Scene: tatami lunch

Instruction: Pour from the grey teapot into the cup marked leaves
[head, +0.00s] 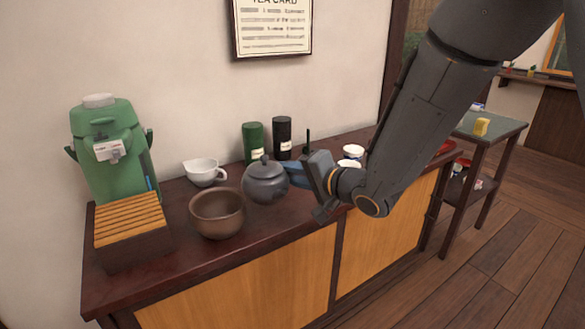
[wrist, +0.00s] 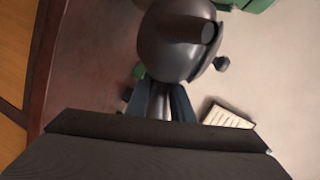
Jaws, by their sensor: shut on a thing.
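The grey teapot (head: 265,184), round with a lid and knob, is upright over the counter in the head view. I cannot tell whether its base touches the counter. My gripper (head: 298,174) is to its right, its blue fingers shut on the teapot's side handle. In the wrist view the teapot's dark body (wrist: 172,45) lies just beyond the fingers (wrist: 160,103), with the handle between them. White cups (head: 352,152) stand behind my gripper, partly hidden. No leaf mark is readable on any cup.
A brown bowl (head: 217,213) and a white spouted cup (head: 204,172) stand left of the teapot. A green canister (head: 253,144) and a black canister (head: 282,138) are behind it. A green dispenser (head: 110,150) and slatted wooden box (head: 129,222) fill the counter's left end.

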